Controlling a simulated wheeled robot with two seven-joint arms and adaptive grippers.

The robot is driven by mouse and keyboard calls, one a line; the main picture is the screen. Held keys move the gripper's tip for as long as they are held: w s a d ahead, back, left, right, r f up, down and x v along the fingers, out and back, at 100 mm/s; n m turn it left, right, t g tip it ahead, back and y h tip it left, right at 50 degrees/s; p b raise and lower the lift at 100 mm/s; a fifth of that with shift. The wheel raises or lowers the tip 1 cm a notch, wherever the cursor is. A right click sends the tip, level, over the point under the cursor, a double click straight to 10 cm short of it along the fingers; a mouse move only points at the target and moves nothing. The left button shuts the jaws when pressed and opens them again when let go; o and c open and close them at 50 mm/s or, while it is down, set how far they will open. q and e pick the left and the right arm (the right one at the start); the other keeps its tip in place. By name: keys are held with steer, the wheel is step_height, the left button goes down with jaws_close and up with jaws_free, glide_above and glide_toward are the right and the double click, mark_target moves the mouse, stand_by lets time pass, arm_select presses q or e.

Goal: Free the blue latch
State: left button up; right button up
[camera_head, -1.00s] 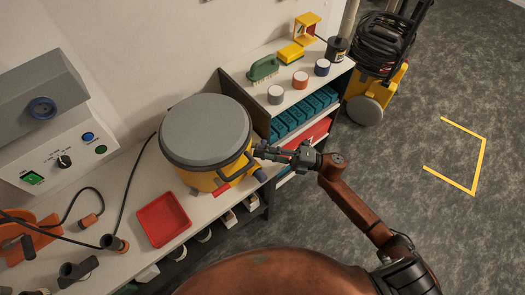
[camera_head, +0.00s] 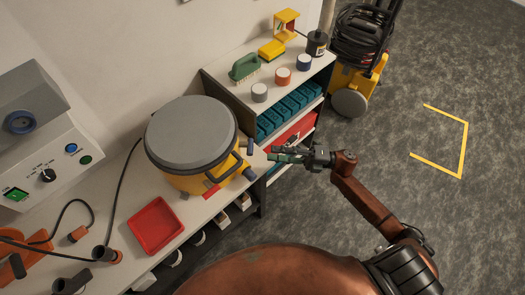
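The yellow drum (camera_head: 178,178) with a round grey lid (camera_head: 190,132) stands on the bench. A small blue-grey upright piece (camera_head: 250,147), possibly the blue latch, is at its right rim beside a dark handle. A blue-grey stub (camera_head: 250,173) sticks out lower on that side, and a red patch (camera_head: 211,190) is on the front. My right gripper (camera_head: 272,154) is right of the drum, pointing left at the rim. Its fingers look slightly apart and empty, with a visible gap to the drum. My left gripper is not in view.
A red tray (camera_head: 156,225) lies on the bench in front of the drum. A shelf (camera_head: 240,94) with a green brush (camera_head: 244,67), cups and teal boxes stands behind. A control box (camera_head: 50,165) is at left.

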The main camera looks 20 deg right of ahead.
steer(key=shift+v, duration=1.25)
